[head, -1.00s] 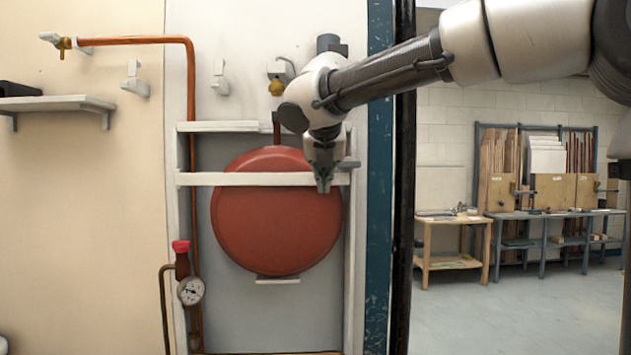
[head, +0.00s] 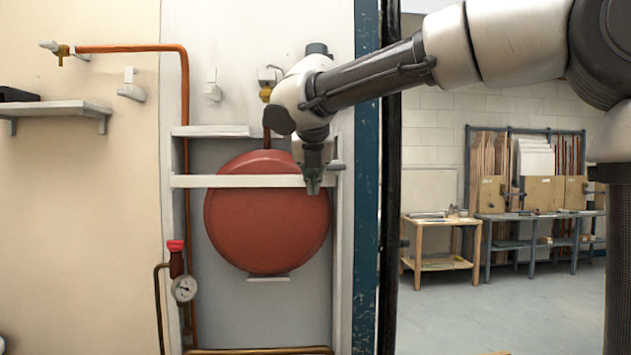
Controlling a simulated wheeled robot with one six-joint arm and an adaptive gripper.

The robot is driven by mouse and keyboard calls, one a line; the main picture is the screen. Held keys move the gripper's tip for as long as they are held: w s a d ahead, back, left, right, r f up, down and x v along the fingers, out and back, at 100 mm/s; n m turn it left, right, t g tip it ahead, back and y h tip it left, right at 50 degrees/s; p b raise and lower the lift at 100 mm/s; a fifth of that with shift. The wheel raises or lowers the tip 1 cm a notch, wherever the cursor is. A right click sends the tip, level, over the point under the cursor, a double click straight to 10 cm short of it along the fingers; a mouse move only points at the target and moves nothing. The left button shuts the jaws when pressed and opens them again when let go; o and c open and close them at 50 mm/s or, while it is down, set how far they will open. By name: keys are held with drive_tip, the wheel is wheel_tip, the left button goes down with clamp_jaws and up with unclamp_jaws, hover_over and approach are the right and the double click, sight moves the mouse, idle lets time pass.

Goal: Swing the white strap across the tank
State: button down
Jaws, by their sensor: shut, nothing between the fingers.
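The white strap (head: 235,181) lies level across the upper part of the round red tank (head: 267,230), from the left post of the white frame to near the right post. My gripper (head: 313,189) points down at the strap's right part, over the tank's upper right edge. Its fingers are shut with nothing between them and overlap the strap in the picture. I cannot tell whether they touch it. The strap's right end is partly hidden behind my gripper, where a small grey latch-like piece (head: 336,167) shows.
A copper pipe (head: 185,110) runs down the left side. A pressure gauge (head: 185,288) with a red cap stands low left of the tank. A brass valve (head: 266,92) sits above the tank. A dark blue post (head: 366,200) edges the booth on the right, with workbenches beyond.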

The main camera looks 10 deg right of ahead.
drive_tip(key=d+v, duration=0.1)
drive_tip(key=v, duration=0.8)
drive_tip(key=s+d+f+m+g+y, duration=0.1)
drive_tip(key=s+d+f+m+g, duration=0.15)
drive_tip(key=f+m, duration=0.6)
drive_tip(key=s+d+f+m+g, duration=0.1)
drive_tip(key=s+d+f+m, duration=0.25)
drive_tip(key=f+m, duration=0.45)
drive_tip(key=s+d+f+m, duration=0.6)
drive_tip(key=s+d+m, duration=0.2)
drive_tip(key=d+m, duration=0.1)
drive_tip(key=s+d+f+m+g, duration=0.1)
drive_tip(key=s+d+f+m, duration=0.4)
drive_tip(key=s+d+m, duration=0.4)
drive_tip(key=shift+d+f, duration=0.35)
drive_tip(key=shift+d, duration=1.35)
drive_tip(key=c, duration=2.2)
unclamp_jaws()
